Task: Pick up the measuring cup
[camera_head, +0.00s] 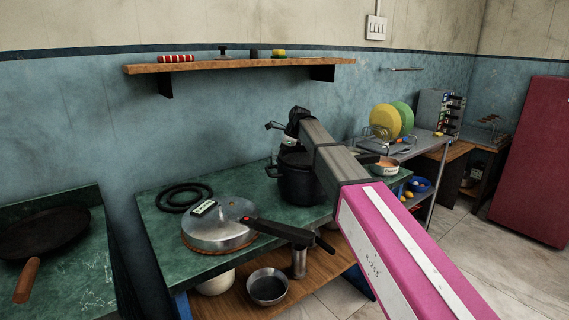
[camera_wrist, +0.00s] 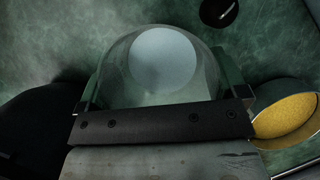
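In the wrist view a clear, rounded vessel (camera_wrist: 165,62) with a pale round base, which looks like the measuring cup, lies between my fingers. My gripper (camera_wrist: 165,88) is open, with its fingers wide apart near the two ends of its dark bar, one on each side of the clear vessel. I cannot tell whether either finger touches its wall. The cup cannot be made out clearly there.
A black pot (camera_head: 298,182) and a pressure cooker (camera_head: 218,230) stand on the green counter (camera_head: 165,248). In the wrist view a bowl with yellow contents (camera_wrist: 288,122) is close on the right, and a dark round object (camera_wrist: 38,125) is on the left. A wall shelf (camera_head: 230,64) hangs above.

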